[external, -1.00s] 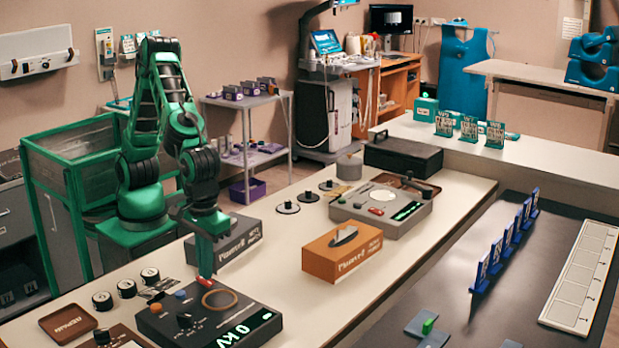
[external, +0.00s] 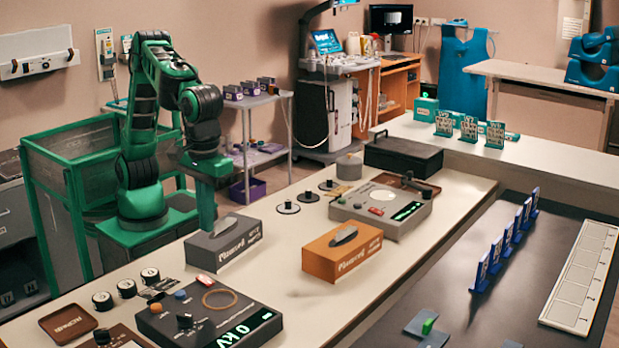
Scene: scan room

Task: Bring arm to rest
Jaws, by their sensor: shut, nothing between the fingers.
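My green and black arm stands on its base at the left of the table in the external view. Its forearm is folded over and the gripper (external: 207,225) points down. The gripper is shut and holds nothing. The grey control panel with the 0 kV display (external: 208,318) is below and nearer the camera, apart from the gripper.
An orange box (external: 342,252) and a grey console (external: 385,212) stand to the right on the table. Several round black-and-white pieces (external: 127,288) and a brown tray (external: 68,322) lie at the front left. A green-framed bin (external: 75,180) is behind my arm.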

